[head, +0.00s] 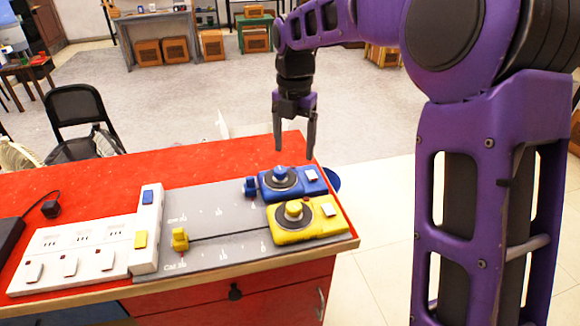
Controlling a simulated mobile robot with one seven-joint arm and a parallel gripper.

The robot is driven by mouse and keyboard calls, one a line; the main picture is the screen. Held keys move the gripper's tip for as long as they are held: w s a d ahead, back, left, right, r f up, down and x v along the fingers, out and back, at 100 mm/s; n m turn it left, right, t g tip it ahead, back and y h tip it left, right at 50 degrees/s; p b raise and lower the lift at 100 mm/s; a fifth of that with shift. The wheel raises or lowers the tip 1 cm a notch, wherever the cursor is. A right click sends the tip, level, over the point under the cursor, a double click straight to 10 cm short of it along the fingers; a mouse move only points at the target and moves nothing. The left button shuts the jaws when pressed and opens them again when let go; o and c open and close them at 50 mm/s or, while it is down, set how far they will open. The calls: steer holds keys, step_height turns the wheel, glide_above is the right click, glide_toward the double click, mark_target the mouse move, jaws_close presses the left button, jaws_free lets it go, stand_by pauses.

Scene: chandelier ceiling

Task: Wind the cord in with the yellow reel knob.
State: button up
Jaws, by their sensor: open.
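The yellow reel (322,222) sits at the right end of a grey board (222,229) on the red table. Its raised yellow knob (293,209) stands on a dark disc on top. A dark cord (228,236) runs left from the yellow reel along the board to a small yellow end piece (180,239). My gripper (294,153) points down with its two fingers apart and nothing between them. In the picture it is above the blue reel, clear of the yellow knob.
The blue reel (311,186) with its blue knob (280,172) lies just behind the yellow one. A blue end piece (250,187) is close at its left. A white socket strip (70,258) and white switch block (147,228) lie left. The red tabletop (130,182) behind is clear.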

mark_target(293, 206)
steer(key=f, duration=0.5)
steer(key=f+b, duration=0.1)
steer(key=f, duration=0.5)
steer(key=f+b, duration=0.1)
steer(key=f, duration=0.5)
steer(key=shift+s, duration=0.3)
jaws_close()
